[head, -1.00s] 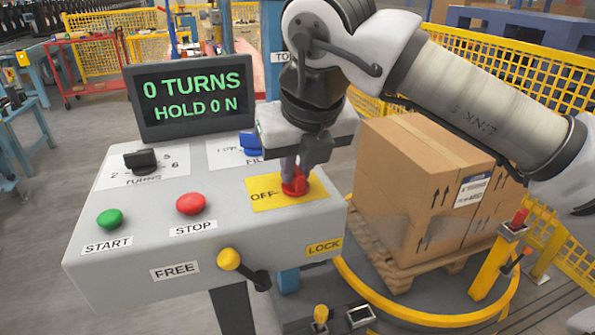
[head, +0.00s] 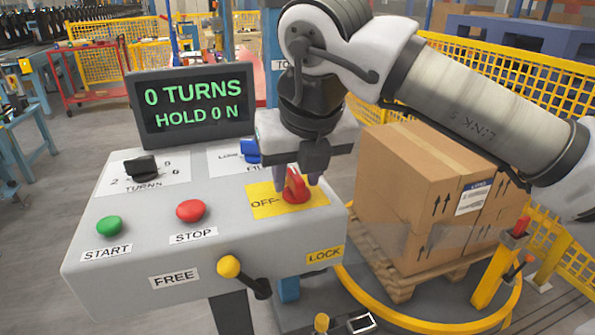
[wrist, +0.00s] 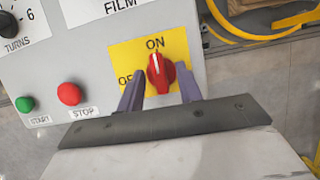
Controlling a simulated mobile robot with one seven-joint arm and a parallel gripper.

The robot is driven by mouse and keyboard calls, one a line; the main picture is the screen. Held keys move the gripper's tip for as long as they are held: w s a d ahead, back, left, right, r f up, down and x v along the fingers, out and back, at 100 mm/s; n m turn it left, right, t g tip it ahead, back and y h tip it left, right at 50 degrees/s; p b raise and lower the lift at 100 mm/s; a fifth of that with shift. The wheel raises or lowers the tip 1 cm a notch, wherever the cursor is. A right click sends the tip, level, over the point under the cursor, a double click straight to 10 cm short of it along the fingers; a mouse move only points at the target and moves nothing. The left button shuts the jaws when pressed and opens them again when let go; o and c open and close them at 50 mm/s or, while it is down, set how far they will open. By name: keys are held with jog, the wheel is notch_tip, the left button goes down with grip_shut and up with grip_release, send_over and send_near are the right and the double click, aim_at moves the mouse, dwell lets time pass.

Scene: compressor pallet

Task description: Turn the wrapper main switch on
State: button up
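The wrapper main switch is a red rotary knob (head: 297,191) on a yellow plate (head: 262,205) at the right of the grey control panel. In the wrist view the knob (wrist: 161,74) has its white pointer mark upright, toward the word ON; the OFF label is partly hidden by a finger. My gripper (head: 296,181) is over the plate with its fingers apart, one on each side of the knob. The wrist view shows my gripper (wrist: 159,80) open, with visible gaps between the fingers and the knob.
The panel holds a green START button (head: 109,225), a red STOP button (head: 190,210), a black TURNS knob (head: 141,166) and a yellow-tipped lever (head: 229,266). The display (head: 193,105) reads 0 TURNS, HOLD 0 N. Boxes (head: 420,190) on a pallet stand at the right.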

jog(key=p+v, duration=0.9)
jog(key=v, duration=0.4)
jog(key=shift+s+r, duration=0.15)
jog(key=shift+r, duration=0.15)
jog(key=shift+d, duration=0.1)
